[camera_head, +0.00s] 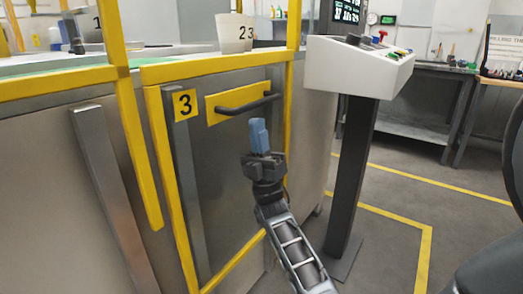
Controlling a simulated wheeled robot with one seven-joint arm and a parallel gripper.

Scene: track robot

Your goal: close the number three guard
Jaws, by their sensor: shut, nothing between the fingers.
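The number three guard (235,165) is a grey metal panel in a yellow frame, left of centre. A yellow plate with a black 3 (184,104) is at its upper left, on a grey upright. A dark bar handle (247,105) sits on a yellow strip near its top. I cannot tell whether the panel is fully flush with the frame. My gripper (259,134) points up in front of the panel, its blue fingers shut and empty. The fingertips appear just below the handle's right part; whether they touch the panel is unclear.
A control console (358,65) on a dark post stands just right of the guard. Yellow posts and a grey bar are at the left. A workbench (425,105) is behind. Grey floor with yellow lines is open at right; a dark chair (495,262) is at the right edge.

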